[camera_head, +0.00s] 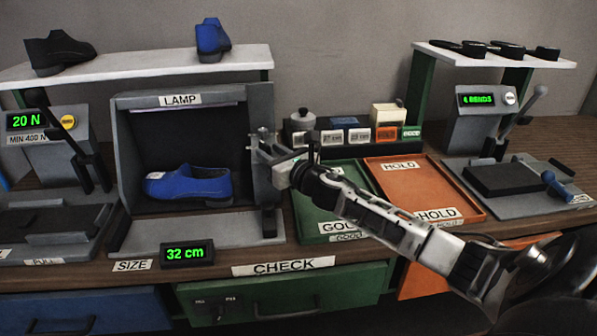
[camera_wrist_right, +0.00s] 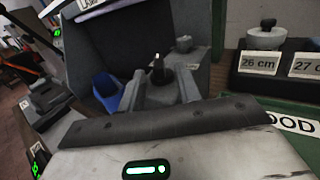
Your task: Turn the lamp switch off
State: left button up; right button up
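The grey lamp booth (camera_head: 122,160) has a LAMP label on its top edge and a pale strip under it; its inside looks dark. A blue shoe (camera_head: 188,186) lies in it and also shows in the right wrist view (camera_wrist_right: 106,88). My right gripper (camera_head: 262,150) is at the booth's right side wall. My left gripper is not in view.
The green tray (camera_head: 318,228) and orange tray (camera_head: 425,180) lie right of the booth, under my right arm. Labelled blocks (camera_head: 386,116) stand behind them. A 32 cm display (camera_head: 187,253) is in front. A press with a lever (camera_head: 480,125) stands at right.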

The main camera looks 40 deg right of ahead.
pick_arm(q)
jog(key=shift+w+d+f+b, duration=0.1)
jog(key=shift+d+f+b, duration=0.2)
jog(key=shift+b, duration=0.65)
pick_arm(e)
jog(key=s, duration=1.2)
jog(key=shift+s, duration=0.25)
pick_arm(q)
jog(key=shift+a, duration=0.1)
pick_arm(e)
jog(key=shift+a, duration=0.1)
